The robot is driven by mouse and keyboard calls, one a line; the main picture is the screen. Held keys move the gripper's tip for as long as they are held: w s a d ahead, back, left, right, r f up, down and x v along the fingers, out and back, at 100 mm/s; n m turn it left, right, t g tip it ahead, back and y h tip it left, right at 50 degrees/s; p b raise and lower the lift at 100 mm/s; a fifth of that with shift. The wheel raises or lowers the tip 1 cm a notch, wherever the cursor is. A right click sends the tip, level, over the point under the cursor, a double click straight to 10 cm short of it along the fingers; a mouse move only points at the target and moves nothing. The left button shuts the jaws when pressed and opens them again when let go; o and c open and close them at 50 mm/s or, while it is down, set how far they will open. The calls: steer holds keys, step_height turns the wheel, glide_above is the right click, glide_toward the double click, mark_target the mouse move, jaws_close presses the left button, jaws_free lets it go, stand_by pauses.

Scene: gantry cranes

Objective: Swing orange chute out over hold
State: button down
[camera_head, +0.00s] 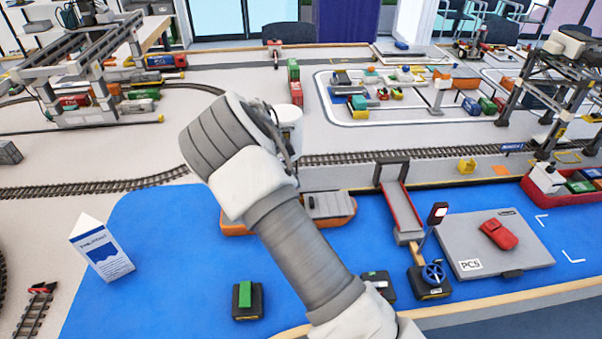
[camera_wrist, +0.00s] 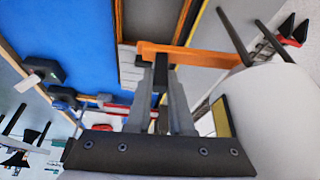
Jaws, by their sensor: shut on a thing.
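The orange chute (camera_wrist: 205,56) shows in the wrist view as a long orange bar, running from the quay at right to the ship's edge at left. My gripper (camera_wrist: 161,68) is shut at the chute's left end, on a small dark part just below it; the exact contact is hard to see. The ship's hold (camera_wrist: 150,18) shows as a grey-brown area inside an orange rim, just above the chute's left end. In the head view the orange ship (camera_head: 237,222) lies on the blue water, partly behind my arm. My arm hides the gripper and chute there.
A grey ramp with red sides (camera_head: 402,207) stands right of the ship. A grey case (camera_head: 500,250) with a red pouch (camera_head: 498,234) lies farther right. Rails (camera_head: 390,157) run behind the quay.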

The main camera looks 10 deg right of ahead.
steer(key=shift+a+m+g, duration=0.3)
steer(key=shift+a+m, duration=0.45)
steer(key=shift+m, duration=0.05)
steer(key=c, duration=0.8)
jaws_free()
steer(key=p+v, duration=0.1)
steer(key=v, duration=1.6)
steer(key=shift+r, duration=0.25)
